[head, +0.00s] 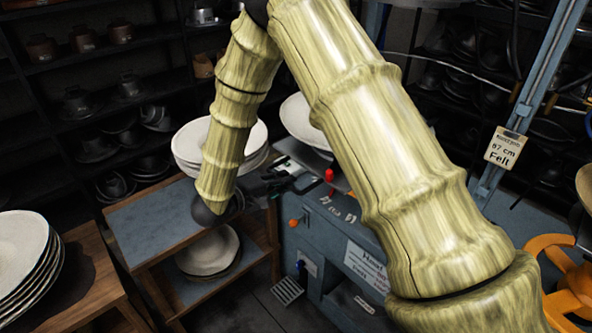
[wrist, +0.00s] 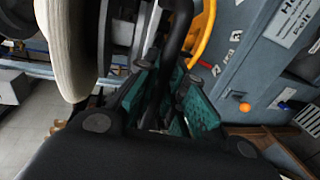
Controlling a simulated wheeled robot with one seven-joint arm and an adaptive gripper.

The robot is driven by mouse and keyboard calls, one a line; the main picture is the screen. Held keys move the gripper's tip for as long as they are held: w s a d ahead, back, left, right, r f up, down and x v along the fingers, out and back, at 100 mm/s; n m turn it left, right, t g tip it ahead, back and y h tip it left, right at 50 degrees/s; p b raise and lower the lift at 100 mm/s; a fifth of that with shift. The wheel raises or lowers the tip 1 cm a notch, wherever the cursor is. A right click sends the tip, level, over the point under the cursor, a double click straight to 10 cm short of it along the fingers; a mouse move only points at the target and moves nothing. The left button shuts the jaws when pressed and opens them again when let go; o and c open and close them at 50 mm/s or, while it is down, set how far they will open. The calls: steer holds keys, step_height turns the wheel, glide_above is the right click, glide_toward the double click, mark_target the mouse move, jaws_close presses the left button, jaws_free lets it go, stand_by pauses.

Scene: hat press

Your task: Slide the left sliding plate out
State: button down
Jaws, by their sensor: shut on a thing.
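My gripper (wrist: 165,100) shows in the wrist view with teal pads on its fingers. It is shut on a black bar-like handle (wrist: 178,32) that runs between the pads. A grey round metal part, seemingly the left sliding plate (wrist: 124,38), stands beside the handle, with a pale rounded disc (wrist: 66,45) next to it. In the head view my gripper (head: 290,180) is small and dark by the top left of the blue-grey press (head: 335,235). My arm hides much of the press and plate there, so how far out the plate is cannot be told.
A wooden side table (head: 150,228) with white felt pieces (head: 207,250) on its lower shelf stands left of the press. More pale stacked pieces (head: 20,250) sit at the far left. Dark shelves with hats line the back. A red knob (head: 329,175) rises near my gripper.

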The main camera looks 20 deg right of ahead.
steer(key=shift+v, duration=0.8)
steer(key=shift+a+f, duration=0.1)
steer(key=shift+f, duration=0.15)
steer(key=c, duration=1.5)
jaws_free()
steer(key=shift+a, duration=0.15)
steer(key=shift+c, duration=0.2)
steer(key=shift+o, duration=0.2)
steer(key=shift+a+r, duration=0.1)
steer(key=shift+d, duration=0.2)
steer(key=shift+a, duration=0.1)
steer(key=v, duration=1.2)
